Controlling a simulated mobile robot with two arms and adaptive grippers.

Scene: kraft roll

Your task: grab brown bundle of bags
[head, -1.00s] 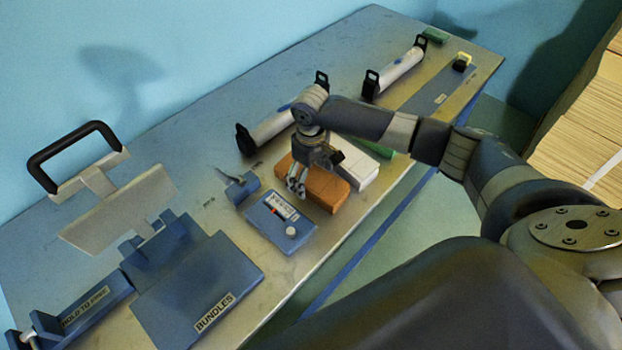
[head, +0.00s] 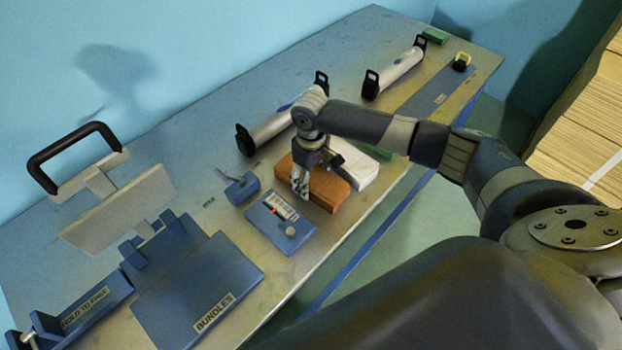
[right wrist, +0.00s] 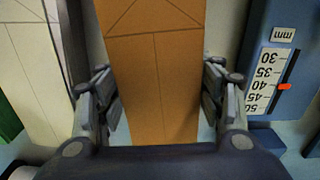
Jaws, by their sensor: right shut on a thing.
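The brown bundle of bags (head: 328,194) lies on the bench between the white bundle and the blue gauge box. In the right wrist view the brown bundle (right wrist: 155,60) runs between the two fingers of my right gripper (right wrist: 162,98), one on each side. The gripper is shut on the bundle, which still appears to rest on the bench. My left gripper is not in view.
A white bundle (head: 352,166) lies close beside the brown one. A blue gauge box (head: 280,222) stands on the other side. Behind are white rollers on black brackets (head: 268,132). A blue BUNDLES platform (head: 198,285) is at the front left.

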